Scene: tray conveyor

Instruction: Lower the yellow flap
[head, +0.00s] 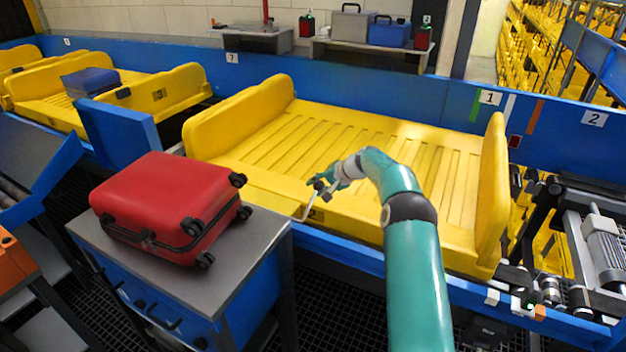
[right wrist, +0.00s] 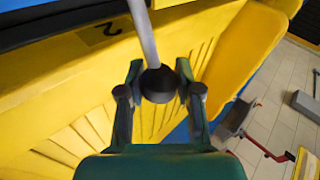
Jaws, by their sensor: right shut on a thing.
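The yellow tray (head: 385,125) has tall end walls at left and right. Its yellow flap (head: 265,197), along the near side, lies low, about level with the ribbed floor; its exact angle is hard to tell. A thin grey lever (head: 308,208) rises at this near side. My right gripper (head: 326,187) is shut on the lever's black knob. In the right wrist view the dark round knob (right wrist: 158,85) sits between the fingers, with the grey rod (right wrist: 143,35) running up from it. My left gripper is not in view.
A red suitcase (head: 170,205) lies on a grey-topped blue stand (head: 262,226) at left. Another yellow tray (head: 165,92) with a dark blue case (head: 91,81) is beyond it. A blue rail (head: 370,85) runs behind. Machinery (head: 590,250) stands at right.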

